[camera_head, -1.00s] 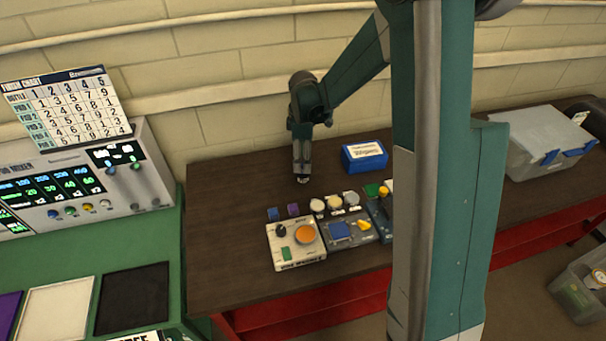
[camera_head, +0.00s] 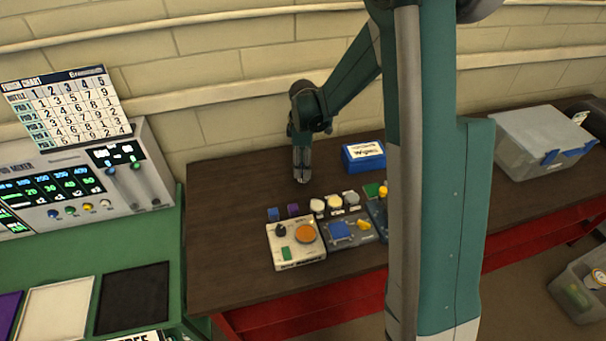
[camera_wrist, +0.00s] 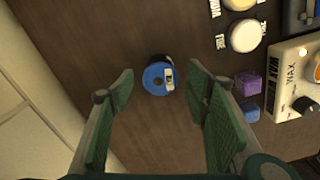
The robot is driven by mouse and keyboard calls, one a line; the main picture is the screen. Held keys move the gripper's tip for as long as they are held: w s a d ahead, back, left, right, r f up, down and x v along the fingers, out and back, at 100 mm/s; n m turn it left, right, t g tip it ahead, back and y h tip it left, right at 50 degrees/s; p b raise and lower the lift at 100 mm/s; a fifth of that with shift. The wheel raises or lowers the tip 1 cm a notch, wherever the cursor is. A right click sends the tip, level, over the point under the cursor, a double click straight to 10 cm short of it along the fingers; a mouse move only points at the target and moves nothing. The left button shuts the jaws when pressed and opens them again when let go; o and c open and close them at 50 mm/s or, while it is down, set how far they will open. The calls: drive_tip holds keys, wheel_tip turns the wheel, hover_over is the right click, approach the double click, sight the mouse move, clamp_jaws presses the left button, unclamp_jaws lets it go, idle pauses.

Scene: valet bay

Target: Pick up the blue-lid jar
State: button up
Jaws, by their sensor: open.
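The blue-lid jar (camera_wrist: 158,78) shows in the wrist view as a round blue lid with a dark side and a small pale label, on the dark wooden table. My gripper (camera_wrist: 164,84) is open, with its green fingers on either side of the jar and gaps to both. It does not touch the jar. In the head view my gripper (camera_head: 302,180) points straight down low over the table. The jar cannot be made out there, hidden by the gripper.
Purple (camera_wrist: 248,84) and blue (camera_wrist: 250,111) cubes and a white wax unit (camera_wrist: 291,85) lie to the right in the wrist view. A blue box (camera_head: 363,156) stands behind right in the head view. The dark table (camera_head: 230,225) is clear at left. A grey bin (camera_head: 540,140) stands far right.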

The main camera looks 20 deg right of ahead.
drive_tip(key=shift+f, duration=2.45)
drive_tip(key=c, duration=0.9)
